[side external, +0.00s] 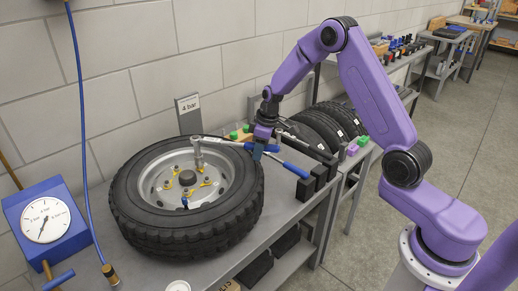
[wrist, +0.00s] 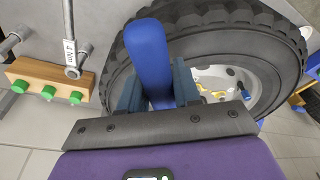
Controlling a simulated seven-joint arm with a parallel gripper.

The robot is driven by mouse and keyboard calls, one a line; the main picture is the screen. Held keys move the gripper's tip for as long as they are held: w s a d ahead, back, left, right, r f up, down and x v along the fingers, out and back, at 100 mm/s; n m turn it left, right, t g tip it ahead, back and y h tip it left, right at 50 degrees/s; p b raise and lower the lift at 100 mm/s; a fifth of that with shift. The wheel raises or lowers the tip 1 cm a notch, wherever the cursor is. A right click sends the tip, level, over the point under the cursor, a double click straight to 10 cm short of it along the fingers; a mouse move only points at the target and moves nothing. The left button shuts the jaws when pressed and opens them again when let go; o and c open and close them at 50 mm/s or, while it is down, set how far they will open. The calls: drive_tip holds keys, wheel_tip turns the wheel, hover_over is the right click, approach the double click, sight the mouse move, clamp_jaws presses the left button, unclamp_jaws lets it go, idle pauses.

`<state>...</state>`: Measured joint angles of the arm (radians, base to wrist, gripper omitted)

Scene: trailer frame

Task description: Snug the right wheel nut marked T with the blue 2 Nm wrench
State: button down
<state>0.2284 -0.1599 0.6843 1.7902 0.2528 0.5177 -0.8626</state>
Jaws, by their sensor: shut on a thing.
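My gripper (side external: 262,148) is shut on the blue handle (wrist: 150,62) of a wrench, above the right rim of the tyre. I cannot tell whether the socket is seated on a nut. The wheel (side external: 125,195) lies flat on the bench, with yellow markers (side external: 205,183) around its hub and a small blue piece (side external: 185,202) at the front. The T mark is not legible. The wrist view does not show the wrench head.
Another blue handle (side external: 297,171) lies right of the wheel near black blocks (side external: 321,177). A wooden rack (wrist: 35,78) with green knobs and a wrench tagged 4 Nm (wrist: 70,45) shows in the wrist view. A blue gauge box (side external: 45,222) stands left, its hose hanging beside the wheel.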

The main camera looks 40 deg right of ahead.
drive_tip(key=shift+x, duration=0.95)
drive_tip(key=shift+s+d, duration=0.1)
drive_tip(key=c, duration=1.6)
unclamp_jaws()
clamp_jaws()
drive_tip(key=shift+s, duration=0.1)
drive_tip(key=shift+s+a+f+m, duration=0.1)
drive_tip(key=shift+s+a+m, duration=0.35)
drive_tip(key=shift+a, duration=0.25)
drive_tip(key=shift+s+a+m, duration=0.35)
drive_tip(key=shift+a+m, duration=0.1)
drive_tip(key=shift+a, duration=0.3)
